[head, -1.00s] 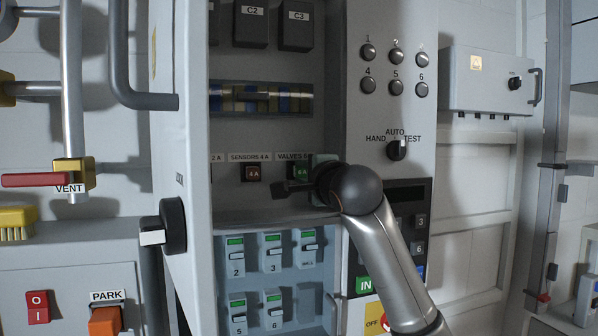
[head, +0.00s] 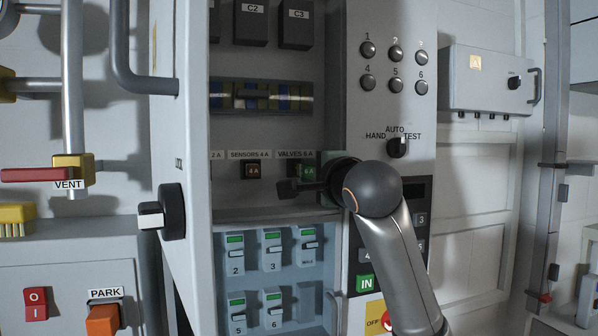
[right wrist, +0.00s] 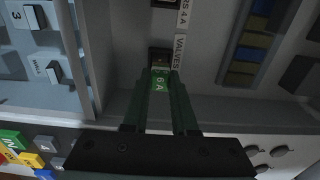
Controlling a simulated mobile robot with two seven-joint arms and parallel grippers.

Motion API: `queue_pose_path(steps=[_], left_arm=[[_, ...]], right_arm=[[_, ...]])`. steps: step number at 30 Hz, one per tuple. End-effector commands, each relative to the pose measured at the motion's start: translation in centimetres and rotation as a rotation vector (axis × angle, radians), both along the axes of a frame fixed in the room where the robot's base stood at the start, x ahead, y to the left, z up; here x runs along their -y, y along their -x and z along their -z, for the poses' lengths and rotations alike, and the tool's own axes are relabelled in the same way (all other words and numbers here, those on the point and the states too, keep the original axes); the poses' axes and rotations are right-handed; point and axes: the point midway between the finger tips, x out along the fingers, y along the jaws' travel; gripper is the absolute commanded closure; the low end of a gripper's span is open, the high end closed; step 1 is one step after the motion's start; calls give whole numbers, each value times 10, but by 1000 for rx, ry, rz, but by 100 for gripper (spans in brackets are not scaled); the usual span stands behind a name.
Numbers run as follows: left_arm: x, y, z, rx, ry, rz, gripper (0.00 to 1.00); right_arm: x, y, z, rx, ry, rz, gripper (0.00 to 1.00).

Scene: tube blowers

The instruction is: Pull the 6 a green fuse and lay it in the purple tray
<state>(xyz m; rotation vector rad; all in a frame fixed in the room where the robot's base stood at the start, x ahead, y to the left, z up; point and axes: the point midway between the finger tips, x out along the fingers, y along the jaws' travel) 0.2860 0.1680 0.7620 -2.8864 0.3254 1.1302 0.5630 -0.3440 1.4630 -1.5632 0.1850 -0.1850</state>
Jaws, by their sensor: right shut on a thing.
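The green 6 A fuse (head: 308,171) is at the VALVES 6 A position in the open cabinet, and it also shows in the right wrist view (right wrist: 160,82). My right gripper (head: 302,184) is shut on it, with the fingertips on either side of the fuse in the right wrist view (right wrist: 160,92). A dark socket (right wrist: 159,57) shows just beyond the fuse. I cannot tell whether the fuse is fully clear of it. The purple tray and my left gripper are not in view.
The brown 4 A fuse (head: 253,171) sits just left of the green one. A ledge (head: 270,218) runs below the fuses, above several breakers (head: 272,252). The cabinet door (head: 185,130) stands open at the left. A button panel (head: 392,70) is at the right.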

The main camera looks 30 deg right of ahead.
Motion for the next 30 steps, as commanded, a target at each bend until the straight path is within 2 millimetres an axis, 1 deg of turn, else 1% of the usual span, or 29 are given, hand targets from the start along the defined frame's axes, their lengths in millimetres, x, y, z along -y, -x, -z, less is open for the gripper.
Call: queue_pose_path(steps=[12,24,26,29,30], left_arm=[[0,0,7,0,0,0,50],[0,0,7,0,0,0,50],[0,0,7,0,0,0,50],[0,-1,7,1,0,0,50],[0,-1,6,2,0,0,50]], right_arm=[[-5,20,0,1,-1,0,100],[-5,22,0,0,-1,0,100],[-7,21,3,-2,0,-4,100],[-16,15,18,-5,-1,-19,100],[-22,11,27,-6,0,-30,100]])
